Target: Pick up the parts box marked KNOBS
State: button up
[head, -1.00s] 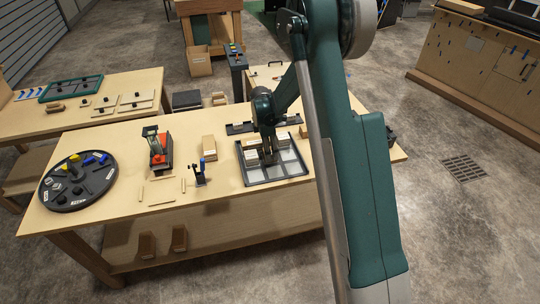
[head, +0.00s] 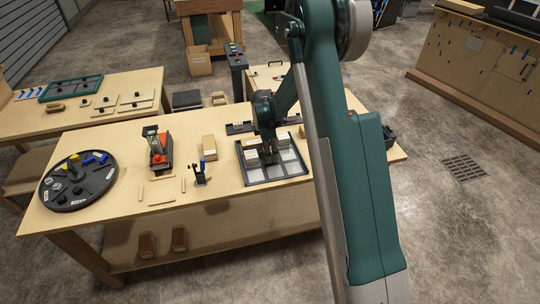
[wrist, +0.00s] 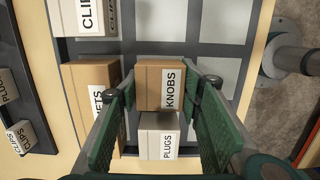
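The KNOBS box (wrist: 152,88) is a small brown carton with a white label, seen between my gripper's fingers in the wrist view. My gripper (wrist: 165,90) is open, with one green-padded finger on each side of this box; slim gaps appear to show beside it. A PLUGS box (wrist: 158,138) stands directly in front of the KNOBS box, nearer the wrist camera. In the head view, my gripper (head: 269,156) points down into the tray (head: 279,178), and the KNOBS box cannot be made out behind it.
A partly hidden box ending in "ETS" (wrist: 88,78) stands close to the left finger. A CLIPS box (wrist: 86,15) is farther up-left. Grey tray cells (wrist: 210,70) to the right are empty. A black stand with a blue top (head: 200,175) and a tan block (head: 208,147) are left of the tray.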

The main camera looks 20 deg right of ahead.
jog(key=shift+r, duration=0.1)
jog(key=shift+r, duration=4.95)
jog(key=d+b, duration=0.3)
jog(key=d, duration=0.6)
jog(key=shift+r, duration=0.15)
jog(key=shift+f+b, duration=0.3)
jog(key=shift+f, duration=2.85)
jog(key=shift+f, duration=0.1)
